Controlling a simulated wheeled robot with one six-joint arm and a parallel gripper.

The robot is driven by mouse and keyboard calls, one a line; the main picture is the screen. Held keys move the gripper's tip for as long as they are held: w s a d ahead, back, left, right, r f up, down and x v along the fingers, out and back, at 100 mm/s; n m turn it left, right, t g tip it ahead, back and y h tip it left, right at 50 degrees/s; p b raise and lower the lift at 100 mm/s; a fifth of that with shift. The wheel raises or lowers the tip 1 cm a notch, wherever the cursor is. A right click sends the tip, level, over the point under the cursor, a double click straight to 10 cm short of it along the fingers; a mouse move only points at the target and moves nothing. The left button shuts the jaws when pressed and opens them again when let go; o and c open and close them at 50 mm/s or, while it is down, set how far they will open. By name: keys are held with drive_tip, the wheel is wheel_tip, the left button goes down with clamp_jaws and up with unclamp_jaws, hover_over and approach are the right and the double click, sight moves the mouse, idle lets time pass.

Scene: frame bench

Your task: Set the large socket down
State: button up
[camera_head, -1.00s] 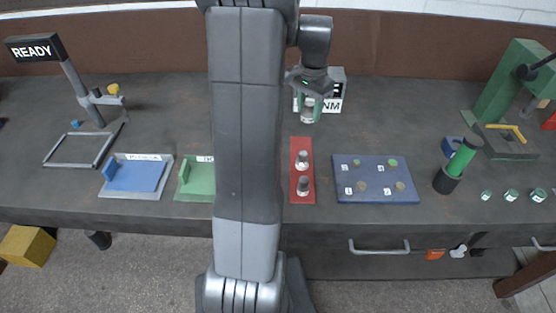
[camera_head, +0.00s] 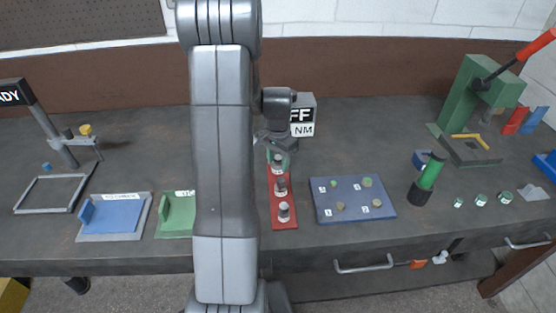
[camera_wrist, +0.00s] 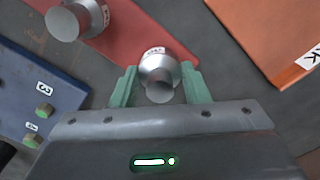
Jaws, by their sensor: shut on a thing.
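The large socket, a silver cylinder with a white label band (camera_wrist: 160,70), sits between the green fingers of my gripper (camera_wrist: 157,84) in the wrist view. My gripper (camera_head: 278,155) is shut on it. In the head view the held socket (camera_head: 277,164) is upright at the far end of the red strip tray (camera_head: 270,221). I cannot tell whether its base touches the tray. Two other silver sockets stand on the tray, a middle one (camera_head: 281,187) and a near one (camera_head: 284,211). The tray also shows in the wrist view (camera_wrist: 128,35).
A blue numbered board (camera_head: 350,210) lies right of the tray. A block display reading NM (camera_head: 303,118) stands behind my gripper. A green holder (camera_head: 176,218) and blue holder (camera_head: 115,215) are left. An orange surface (camera_wrist: 270,30) shows right in the wrist view.

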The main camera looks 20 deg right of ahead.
sight(278, 157)
drive_tip(key=o, duration=0.6)
drive_tip(key=shift+f, duration=0.2)
drive_tip(key=shift+c, duration=0.2)
drive_tip(key=o, duration=0.4)
drive_tip(key=shift+o, duration=0.2)
drive_tip(key=shift+r, duration=0.15)
wheel_tip(278, 157, up, 12)
drive_tip(key=b, duration=0.1)
